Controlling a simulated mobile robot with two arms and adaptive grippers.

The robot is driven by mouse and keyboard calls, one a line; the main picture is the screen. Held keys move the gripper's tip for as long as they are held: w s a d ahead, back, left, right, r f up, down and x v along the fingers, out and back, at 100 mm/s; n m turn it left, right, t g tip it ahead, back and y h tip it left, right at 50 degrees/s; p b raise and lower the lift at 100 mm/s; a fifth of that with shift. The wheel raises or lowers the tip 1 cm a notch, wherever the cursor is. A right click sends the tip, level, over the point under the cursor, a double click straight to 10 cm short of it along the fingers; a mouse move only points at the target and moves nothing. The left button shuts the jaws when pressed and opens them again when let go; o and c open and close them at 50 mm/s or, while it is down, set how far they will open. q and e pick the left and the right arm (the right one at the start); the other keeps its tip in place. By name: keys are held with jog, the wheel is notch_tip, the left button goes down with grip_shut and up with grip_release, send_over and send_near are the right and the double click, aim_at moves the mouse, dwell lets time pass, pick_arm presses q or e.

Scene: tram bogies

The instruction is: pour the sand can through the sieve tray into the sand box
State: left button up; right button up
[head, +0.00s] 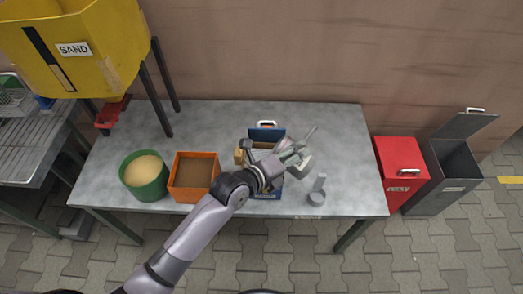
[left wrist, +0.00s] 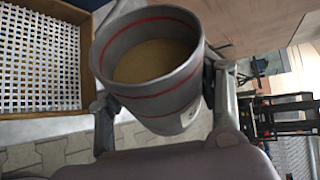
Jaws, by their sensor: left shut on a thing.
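The sand can (left wrist: 150,75) is grey with red lines and shows sand inside in the left wrist view. My left gripper (left wrist: 165,95) is shut on its sides; the can is a little tilted. In the head view my left gripper (head: 292,158) hangs above the blue sand box (head: 268,195) and hides much of it. The sieve tray, a wooden frame with a pale mesh (left wrist: 38,65), is left of the can in the left wrist view. Its frame edge (head: 239,154) shows beside my wrist in the head view. My right gripper is not in view.
A green bucket of sand (head: 146,188) and an orange box with brown fill (head: 194,190) stand left on the grey table (head: 340,150). A small grey scoop-like thing (head: 317,196) lies right. A yellow sand hopper (head: 95,50) stands back left; red and grey bins (head: 398,155) stand right.

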pick_arm(q)
jog(key=shift+s+d+r, duration=0.1)
jog(key=shift+s+r, duration=0.05)
dwell(0.4)
jog(key=shift+r, duration=0.1)
dwell(0.4)
jog(key=shift+r+n+h, duration=0.1)
jog(key=shift+n+h, duration=0.2)
